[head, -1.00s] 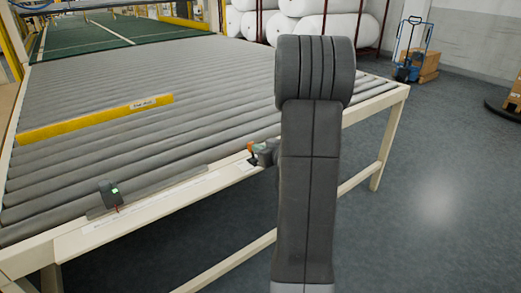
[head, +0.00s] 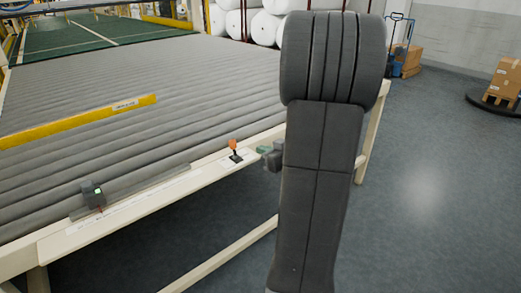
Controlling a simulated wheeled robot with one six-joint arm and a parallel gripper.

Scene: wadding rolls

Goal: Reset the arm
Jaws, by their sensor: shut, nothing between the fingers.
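My arm stands upright in the right half of the head view, its dark grey links covering part of the roller table's front right. My gripper (head: 264,150) shows only in small part, sticking out to the left from behind the arm. It is shut and holds nothing; most of it is hidden by the arm link. A small orange-topped lever (head: 233,148) on a dark base sits on the table's front edge, just left of the gripper in the picture. I cannot tell the distance between them.
The roller table (head: 130,110) fills the left, with a yellow bar (head: 75,123) across it and a small dark device (head: 93,194) on its front edge. White rolls (head: 264,28) lie behind. Boxes (head: 507,78) stand on the right; grey floor (head: 430,190) is clear there.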

